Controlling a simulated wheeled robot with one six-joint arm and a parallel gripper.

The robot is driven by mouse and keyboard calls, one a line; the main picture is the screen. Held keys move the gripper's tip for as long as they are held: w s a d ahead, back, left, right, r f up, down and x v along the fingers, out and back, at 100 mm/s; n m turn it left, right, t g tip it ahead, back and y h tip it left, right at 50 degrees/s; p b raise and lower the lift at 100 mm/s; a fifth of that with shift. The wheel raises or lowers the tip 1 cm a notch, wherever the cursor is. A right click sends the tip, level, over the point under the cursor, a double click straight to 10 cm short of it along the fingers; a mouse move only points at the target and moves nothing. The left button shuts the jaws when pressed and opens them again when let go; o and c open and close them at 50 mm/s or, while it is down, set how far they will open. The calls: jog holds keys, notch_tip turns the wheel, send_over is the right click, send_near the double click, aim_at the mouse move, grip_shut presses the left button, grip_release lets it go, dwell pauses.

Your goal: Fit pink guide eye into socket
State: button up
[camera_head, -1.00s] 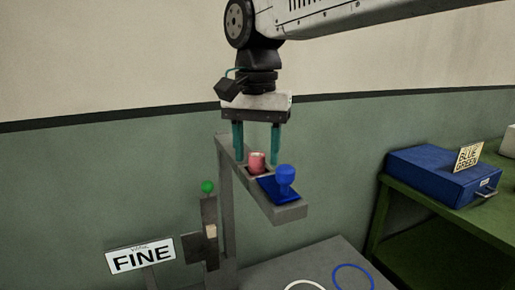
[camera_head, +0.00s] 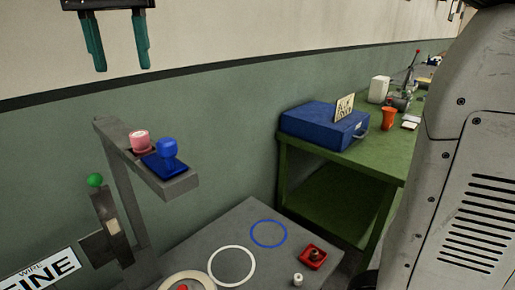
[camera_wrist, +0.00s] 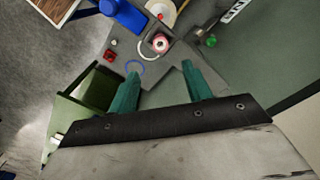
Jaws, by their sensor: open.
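The pink guide eye (camera_head: 140,139) stands upright at a square recess on the grey bracket arm (camera_head: 180,186). Its pink base shows at the recess, but I cannot tell how deep it sits. Beside it a blue guide eye (camera_head: 167,150) stands on a blue plate on the same arm. My gripper (camera_head: 121,69) is open and empty, above and apart from the pink guide eye. In the wrist view the open fingers (camera_wrist: 160,67) point toward the pink guide eye (camera_wrist: 160,44), with clear space between.
A grey table (camera_head: 205,245) below carries a white ring, a blue ring and a red block (camera_head: 313,256). A green bench (camera_head: 345,150) with a blue box (camera_head: 322,128) stands to the right. A green-knobbed lever (camera_head: 96,181) and a FINE sign (camera_head: 42,274) are at left.

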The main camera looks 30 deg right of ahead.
jog(key=s+d+f+n, duration=0.2)
jog(key=s+d+f, duration=0.7)
jog(key=f, duration=0.3)
jog(key=s+d+f+n+t, duration=0.1)
jog(key=s+d+f+n, duration=0.1)
jog(key=s+d+f, duration=0.8)
notch_tip(320, 180, down, 3)
jog(key=shift+s+d+f+n, duration=0.2)
jog(key=shift+s+d+n, duration=0.1)
jog(key=shift+d, duration=0.65)
